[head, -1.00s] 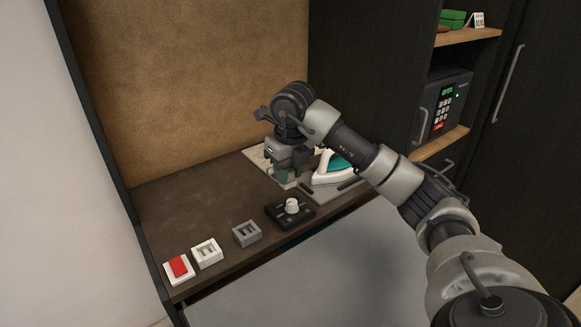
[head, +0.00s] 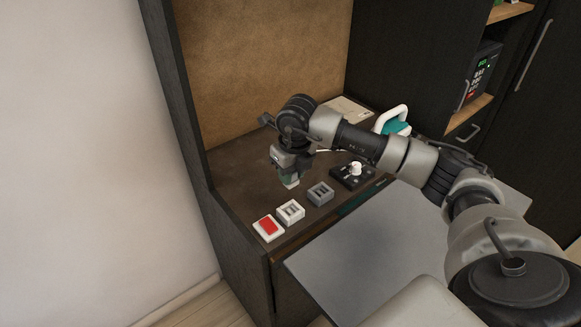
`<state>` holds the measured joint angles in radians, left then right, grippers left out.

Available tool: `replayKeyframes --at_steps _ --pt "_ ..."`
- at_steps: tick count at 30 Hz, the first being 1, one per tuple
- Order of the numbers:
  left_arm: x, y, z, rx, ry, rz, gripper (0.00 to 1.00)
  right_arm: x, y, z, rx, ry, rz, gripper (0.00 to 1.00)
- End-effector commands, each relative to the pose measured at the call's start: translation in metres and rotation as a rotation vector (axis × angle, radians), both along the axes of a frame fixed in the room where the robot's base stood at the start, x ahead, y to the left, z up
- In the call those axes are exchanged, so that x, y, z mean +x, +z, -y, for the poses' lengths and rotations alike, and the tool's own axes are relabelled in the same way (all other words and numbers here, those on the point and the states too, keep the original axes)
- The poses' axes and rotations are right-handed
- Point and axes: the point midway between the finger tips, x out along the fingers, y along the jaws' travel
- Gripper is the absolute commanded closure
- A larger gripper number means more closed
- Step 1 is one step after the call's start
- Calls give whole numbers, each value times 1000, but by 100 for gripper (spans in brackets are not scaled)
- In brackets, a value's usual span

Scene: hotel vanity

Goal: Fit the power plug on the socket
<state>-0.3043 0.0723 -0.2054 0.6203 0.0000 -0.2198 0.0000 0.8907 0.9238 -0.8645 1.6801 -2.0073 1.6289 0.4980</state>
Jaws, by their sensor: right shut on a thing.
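My right gripper (head: 289,178) is shut on the power plug (head: 292,184), a small pale piece showing at the fingertips. The gripper points down and is just behind the white socket (head: 291,213), seemingly above the vanity top. The white socket has dark slots and sits between a red switch and a similar grey socket (head: 320,194). The plug's prongs are hidden, and I cannot tell its exact height. My left gripper is not in view.
A red switch (head: 268,228) on a white base is at the front left. A black box with a white knob (head: 356,168) stands right of the grey socket. A teal and white iron (head: 394,123) is farther back. A dark side panel (head: 190,110) bounds the left.

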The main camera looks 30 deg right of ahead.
Motion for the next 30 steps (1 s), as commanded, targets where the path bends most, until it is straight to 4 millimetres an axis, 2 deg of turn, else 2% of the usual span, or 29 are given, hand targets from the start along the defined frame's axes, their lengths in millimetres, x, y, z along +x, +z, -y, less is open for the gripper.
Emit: replayKeyframes --at_steps 5,18,30 --pt "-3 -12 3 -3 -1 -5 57 0 -17 0 0 0 -1 94" --pt "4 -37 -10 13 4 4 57 0 -58 0 0 0 -1 94" --pt "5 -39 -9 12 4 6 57 0 -63 0 0 0 -1 94"
